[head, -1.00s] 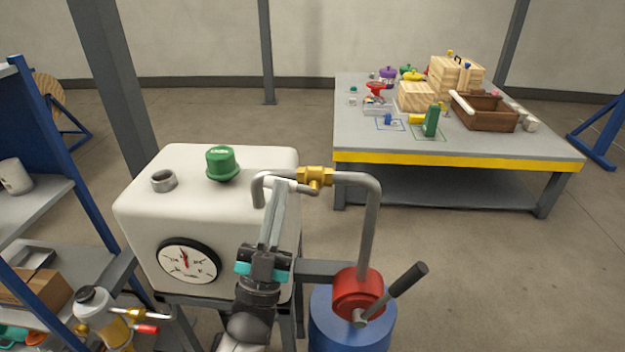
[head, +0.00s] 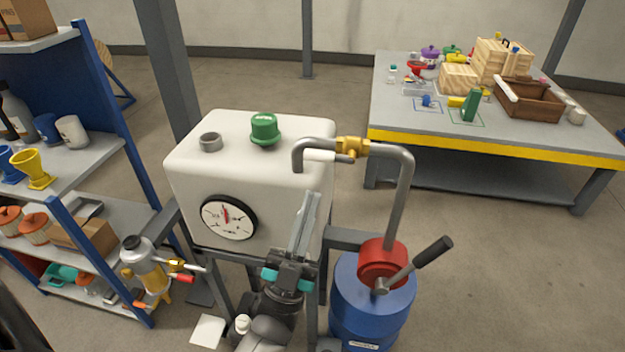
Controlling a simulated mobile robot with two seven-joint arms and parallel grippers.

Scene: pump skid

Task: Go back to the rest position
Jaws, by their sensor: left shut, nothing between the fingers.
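My left gripper (head: 309,215) is shut and empty, with its fingers pointing up in front of the white tank (head: 283,200). It is below the bent grey pipe with the brass valve (head: 352,147) and appears clear of it. The tank carries a green cap (head: 264,130), an open grey filler neck (head: 210,142) and a round gauge (head: 229,217) on its front. The cap sits beside the neck. A blue drum (head: 372,300) with a red pump head (head: 382,258) and a black-handled lever stands right of the gripper. My right gripper is not in view.
A blue shelf rack (head: 103,180) with funnels, cups and boxes stands at the left. A workbench (head: 410,120) with wooden boxes and small parts is at the back right. The floor between drum and bench is clear.

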